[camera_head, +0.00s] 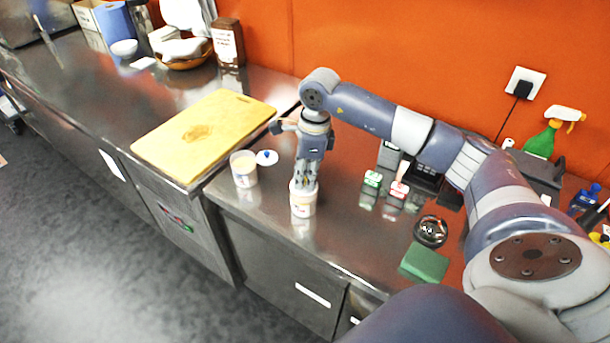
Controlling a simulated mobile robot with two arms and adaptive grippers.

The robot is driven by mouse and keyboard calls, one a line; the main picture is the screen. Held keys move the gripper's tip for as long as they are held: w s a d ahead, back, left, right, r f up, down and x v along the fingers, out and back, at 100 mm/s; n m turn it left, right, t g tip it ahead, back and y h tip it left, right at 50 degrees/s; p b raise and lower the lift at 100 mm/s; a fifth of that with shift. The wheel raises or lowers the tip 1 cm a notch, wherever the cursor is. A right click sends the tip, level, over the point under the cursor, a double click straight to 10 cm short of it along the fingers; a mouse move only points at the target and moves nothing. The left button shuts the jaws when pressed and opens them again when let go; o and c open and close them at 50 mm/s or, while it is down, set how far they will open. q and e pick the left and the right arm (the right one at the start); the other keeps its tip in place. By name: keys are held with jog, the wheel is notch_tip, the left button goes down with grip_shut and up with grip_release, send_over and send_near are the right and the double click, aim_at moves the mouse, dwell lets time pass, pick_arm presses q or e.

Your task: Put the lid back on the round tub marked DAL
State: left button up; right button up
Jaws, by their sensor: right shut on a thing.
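A round white tub (303,205) with a small label stands on the steel counter under my right gripper. My right gripper (304,184) points straight down and is shut on a white lid (293,187) at the top of this tub. The fingers hide most of the lid, and I cannot tell whether it is fully seated. A second round tub (244,172) stands open to the left. A white lid with a blue knob (266,157) lies on the counter beside it. The labels are too small to read. My left gripper is not in view.
A yellow cutting board (205,133) lies to the left. Small green-topped (373,179) and red-topped (399,190) items, a round dark glossy object (430,231) and a green pad (424,263) are to the right. The counter's front edge is close to the tubs.

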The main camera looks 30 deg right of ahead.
dwell(0.6)
dwell(0.3)
jog(key=o, duration=0.9)
jog(key=o, duration=0.5)
jog(key=shift+c, duration=0.2)
jog(key=shift+r, duration=0.1)
jog(key=shift+r+p, duration=1.85)
jog(key=shift+r, duration=1.55)
